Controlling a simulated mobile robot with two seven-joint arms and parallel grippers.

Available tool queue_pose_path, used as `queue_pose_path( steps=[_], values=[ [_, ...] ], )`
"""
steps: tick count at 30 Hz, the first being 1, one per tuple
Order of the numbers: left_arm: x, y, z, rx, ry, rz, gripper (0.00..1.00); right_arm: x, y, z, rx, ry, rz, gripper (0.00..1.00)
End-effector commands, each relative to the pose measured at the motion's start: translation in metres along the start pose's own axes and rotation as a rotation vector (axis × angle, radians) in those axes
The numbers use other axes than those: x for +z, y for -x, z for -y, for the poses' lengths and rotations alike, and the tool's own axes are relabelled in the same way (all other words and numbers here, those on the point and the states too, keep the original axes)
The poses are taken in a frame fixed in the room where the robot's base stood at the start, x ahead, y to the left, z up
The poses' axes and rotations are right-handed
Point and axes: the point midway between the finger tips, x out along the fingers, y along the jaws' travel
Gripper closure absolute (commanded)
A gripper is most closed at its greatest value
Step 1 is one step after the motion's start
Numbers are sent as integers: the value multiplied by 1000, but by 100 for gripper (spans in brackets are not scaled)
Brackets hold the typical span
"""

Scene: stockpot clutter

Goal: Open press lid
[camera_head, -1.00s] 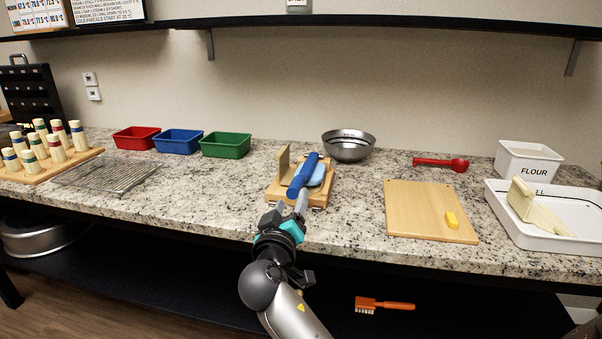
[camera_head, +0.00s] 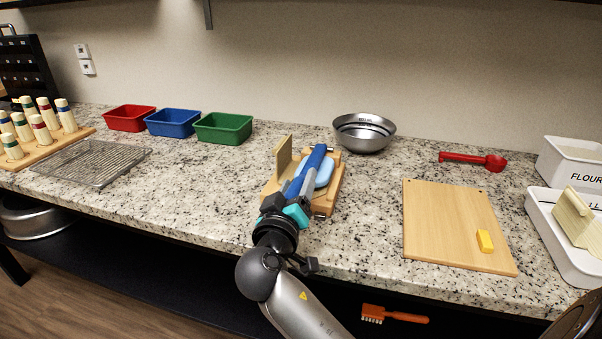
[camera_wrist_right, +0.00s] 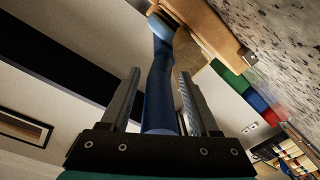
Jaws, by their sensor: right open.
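The press (camera_head: 325,205) is a wooden base on the counter with a light blue pad (camera_head: 322,174) on it. An upright wooden plate (camera_head: 284,156) stands at its left side. A long blue handle (camera_head: 317,158) slants over the press; it also shows in the right wrist view (camera_wrist_right: 159,95). My right gripper (camera_head: 299,184) is at the near end of the press, with its fingers open on either side of the blue handle. In the wrist view a gap shows between the handle and the right-hand finger; contact on the other side is unclear. My left gripper is out of view.
Red (camera_head: 130,118), blue (camera_head: 173,123) and green (camera_head: 223,128) bins stand behind left, near a wire rack (camera_head: 92,163). A metal bowl (camera_head: 364,133) is behind the press. A cutting board (camera_head: 450,225) lies right. Bare counter lies left of the press.

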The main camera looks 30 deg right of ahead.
Motion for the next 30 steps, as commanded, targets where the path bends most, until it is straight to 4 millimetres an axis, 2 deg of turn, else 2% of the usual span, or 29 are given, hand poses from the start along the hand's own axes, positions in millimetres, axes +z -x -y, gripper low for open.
queue_pose_path(
  steps=[12,27,29,30],
  values=[
    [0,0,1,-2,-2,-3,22,0,2,0,2,0,1,38],
    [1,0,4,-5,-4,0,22,0,2,0,2,0,1,93],
    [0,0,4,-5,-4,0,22,0,2,0,2,0,1,100],
    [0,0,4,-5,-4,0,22,0,2,0,2,0,1,100]
  ],
)
